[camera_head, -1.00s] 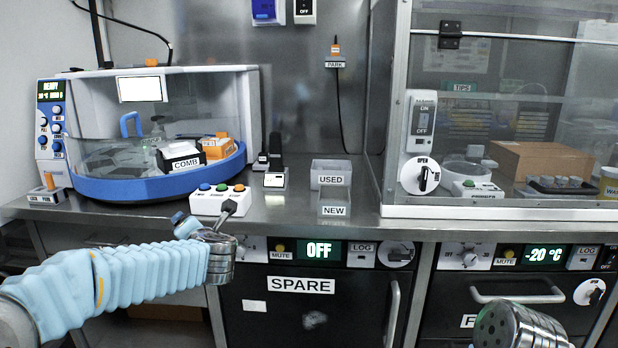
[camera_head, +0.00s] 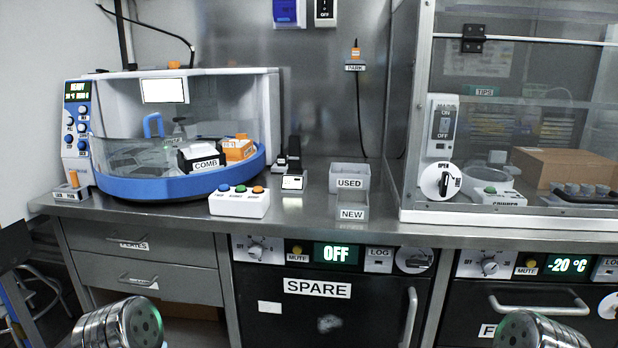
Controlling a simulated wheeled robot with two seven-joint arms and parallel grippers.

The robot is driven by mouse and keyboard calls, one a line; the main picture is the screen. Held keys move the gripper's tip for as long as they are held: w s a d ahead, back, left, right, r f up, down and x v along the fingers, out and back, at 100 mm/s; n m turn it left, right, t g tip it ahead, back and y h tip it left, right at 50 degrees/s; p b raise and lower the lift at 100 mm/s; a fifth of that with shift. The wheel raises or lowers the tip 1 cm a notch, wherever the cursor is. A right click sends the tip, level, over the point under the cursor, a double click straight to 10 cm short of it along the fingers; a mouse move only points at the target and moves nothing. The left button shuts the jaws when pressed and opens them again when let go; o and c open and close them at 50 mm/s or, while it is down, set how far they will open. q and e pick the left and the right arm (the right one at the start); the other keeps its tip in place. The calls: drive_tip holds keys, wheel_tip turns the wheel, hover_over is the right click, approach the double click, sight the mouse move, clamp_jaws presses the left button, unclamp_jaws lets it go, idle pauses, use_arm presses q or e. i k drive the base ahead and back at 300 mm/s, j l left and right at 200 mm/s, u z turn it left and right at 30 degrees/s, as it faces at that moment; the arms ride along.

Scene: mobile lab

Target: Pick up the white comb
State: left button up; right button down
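A white-and-black block labelled COMB (camera_head: 202,157) sits at the front right inside the blue-and-white machine (camera_head: 180,186). It stands beside an orange box (camera_head: 236,150). A separate comb shape cannot be made out. The machine has a curved clear cover with a blue handle (camera_head: 153,125); I cannot tell whether the cover is open or shut. Metal parts of my left and right arms show at the bottom left and bottom right edges, well below and apart from the machine. No fingers of either gripper are in view.
A white three-button box (camera_head: 239,201) stands at the counter's front edge. Bins labelled USED (camera_head: 349,184) and NEW (camera_head: 352,214) stand to its right. A glass-fronted cabinet (camera_head: 418,100) bounds the counter on the right. Drawers and the SPARE unit (camera_head: 330,318) lie below.

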sight(202, 149)
drive_tip(key=i+j+z, duration=0.2)
drive_tip(key=j, duration=0.15)
drive_tip(key=i+j+z, duration=0.15)
drive_tip(key=j, duration=0.2)
drive_tip(key=i+j+z, duration=0.2)
drive_tip(key=j, duration=0.2)
drive_tip(key=k, duration=0.1)
